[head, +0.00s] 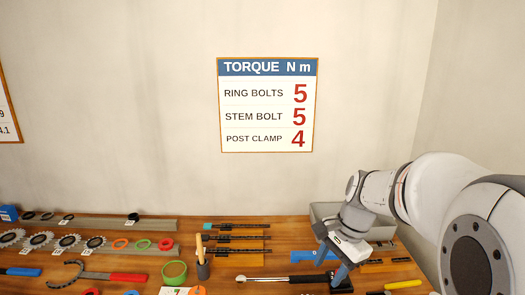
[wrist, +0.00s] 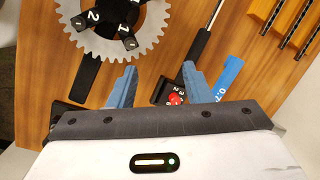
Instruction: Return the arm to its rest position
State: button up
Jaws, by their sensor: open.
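My gripper (head: 332,264) hangs over the right part of the wooden bench (head: 235,282) in the head view, pointing down. In the wrist view its two blue fingers (wrist: 159,86) are spread apart, with nothing held between them. My arm comes in from the right edge of the head view and bends down to the bench. Below the fingers the wrist view shows a black block with a red knob (wrist: 176,98), close to the right finger. The height of the fingertips above the bench is hard to tell.
A grey toothed ring (wrist: 97,40) lies near the left finger. A blue chain gauge (wrist: 228,76) lies to the right. A grey bin (head: 322,211) stands behind my gripper.

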jog(key=s+n+h, duration=0.1)
jog(key=s+n, duration=0.2)
jog(key=s, duration=0.1)
jog(key=s+n+t, duration=0.1)
jog(key=s+n, duration=0.3)
jog(key=s+a+n+t+h, duration=0.1)
jog(key=s+n, duration=0.2)
jog(key=s, duration=0.1)
jog(key=shift+s+r+n+h, duration=0.15)
jog(key=shift+s+n+h, duration=0.15)
jog(key=shift+s, duration=0.05)
jog(key=shift+s+d+f+n, duration=0.1)
jog(key=shift+s+f+n, duration=0.1)
jog(key=shift+s+n, duration=0.45)
jog(key=shift+w, duration=0.1)
